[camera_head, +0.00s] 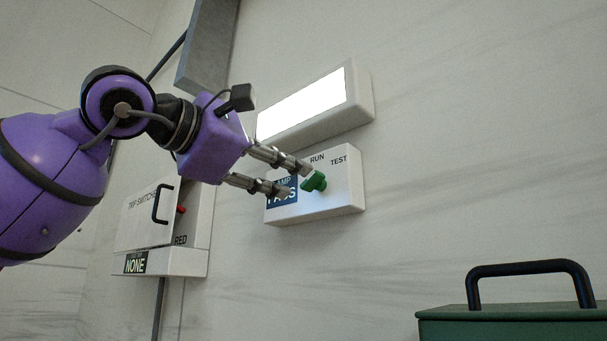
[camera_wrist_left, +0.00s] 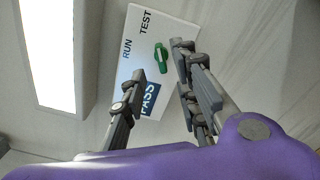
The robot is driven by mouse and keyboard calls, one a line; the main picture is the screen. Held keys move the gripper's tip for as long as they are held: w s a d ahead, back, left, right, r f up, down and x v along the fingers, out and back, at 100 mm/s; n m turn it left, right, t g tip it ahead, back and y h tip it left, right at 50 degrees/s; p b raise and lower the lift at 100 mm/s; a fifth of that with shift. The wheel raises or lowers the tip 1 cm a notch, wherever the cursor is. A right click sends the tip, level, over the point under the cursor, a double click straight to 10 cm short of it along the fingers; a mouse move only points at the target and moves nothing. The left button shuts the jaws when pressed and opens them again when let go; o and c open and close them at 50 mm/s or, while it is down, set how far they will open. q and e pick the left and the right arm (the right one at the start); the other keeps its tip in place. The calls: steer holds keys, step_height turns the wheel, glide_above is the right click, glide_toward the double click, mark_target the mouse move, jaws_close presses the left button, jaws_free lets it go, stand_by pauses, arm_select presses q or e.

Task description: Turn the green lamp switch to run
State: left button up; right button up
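The green lamp switch (camera_head: 315,181) is a knob on the front of a white wall box (camera_head: 340,195). RUN and TEST are printed above the knob, and a blue PASS label (camera_head: 282,193) is on the left of the box. In the left wrist view the green knob (camera_wrist_left: 161,58) lies beyond the fingertips, between their lines. My left gripper (camera_head: 297,181) is open in front of the box, with its fingertips close to the knob. I cannot tell whether a finger touches it. The fingers partly cover the label. My right gripper is in neither view.
A lit white lamp panel (camera_head: 305,105) is on the wall just above the switch box. A trip-switch box (camera_head: 150,220) with a black handle and a NONE label is at the left. A green case (camera_head: 510,325) with a black handle (camera_head: 530,268) is at the lower right.

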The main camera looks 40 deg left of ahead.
mark_target(307, 180)
arm_select(q)
steer(key=w, duration=0.4)
steer(key=shift+w+d+f+p, duration=0.1)
steer(key=shift+w+d+p, duration=0.05)
steer(key=shift+w+p, duration=0.2)
steer(key=shift+w, duration=0.3)
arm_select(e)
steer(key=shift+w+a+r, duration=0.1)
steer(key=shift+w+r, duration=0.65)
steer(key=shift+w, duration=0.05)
arm_select(q)
steer(key=shift+c, duration=0.3)
jaws_close()
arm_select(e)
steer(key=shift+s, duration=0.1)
